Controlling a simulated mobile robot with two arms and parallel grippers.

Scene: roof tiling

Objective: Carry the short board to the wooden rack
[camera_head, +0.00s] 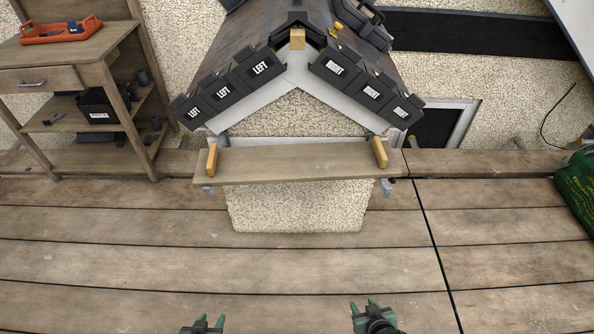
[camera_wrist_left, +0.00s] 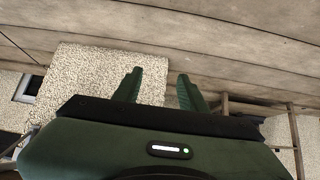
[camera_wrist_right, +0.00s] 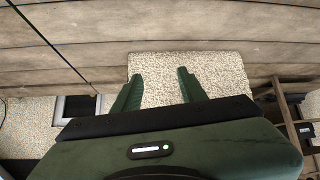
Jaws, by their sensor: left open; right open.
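The short board (camera_head: 290,166) lies level across the front of the small tiled gable, seemingly on grey brackets (camera_head: 386,187). A yellow wooden piece stands near its left end (camera_head: 212,159) and another near its right end (camera_head: 379,152). The wooden rack (camera_head: 92,52) stands at the far left, with a drawer and lower shelves. My left gripper (camera_head: 208,322) and right gripper (camera_head: 366,304) are at the bottom of the head view, well short of the board. Both are open and empty, as the left wrist view (camera_wrist_left: 159,84) and right wrist view (camera_wrist_right: 159,80) show.
An orange tool tray (camera_head: 61,32) sits on the rack's top and a black box (camera_head: 100,105) on a shelf below. Dark tiles marked LEFT (camera_head: 223,92) and RIGHT (camera_head: 371,92) line the gable. A green bag (camera_head: 577,190) lies at the right edge. The plank floor (camera_head: 300,262) is clear.

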